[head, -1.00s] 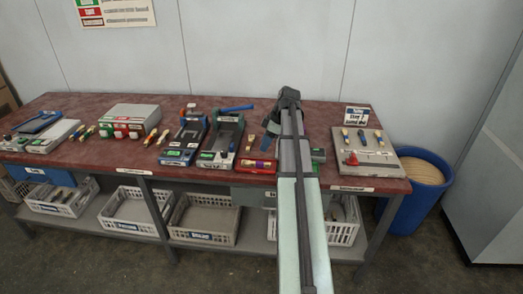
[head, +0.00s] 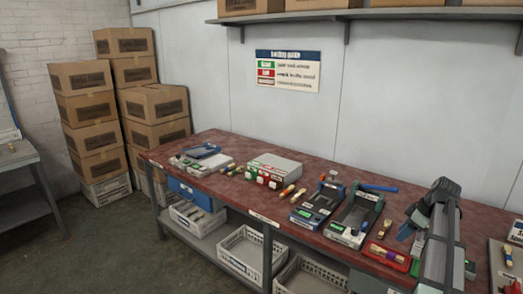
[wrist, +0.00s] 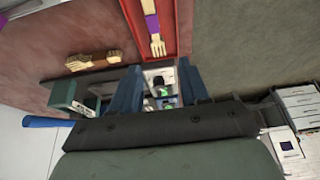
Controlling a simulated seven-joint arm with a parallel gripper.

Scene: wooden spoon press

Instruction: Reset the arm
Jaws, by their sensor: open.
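My gripper shows in the wrist view (wrist: 158,88) with its two blue fingers apart and nothing between them. In the head view my arm stands at the right, over the bench (head: 225,177), and my gripper's fingertips are hard to make out there. In the wrist view a red tray (wrist: 176,42) holds a wooden fork (wrist: 155,30) with a purple band. Another wooden piece (wrist: 95,60) lies beside it. In the head view two presses (head: 355,217) (head: 318,203) stand left of my arm, one with a blue handle (head: 379,188).
White crates (head: 243,252) sit on the lower shelf. Cardboard boxes (head: 92,110) are stacked at the left. Floor at the lower left is clear.

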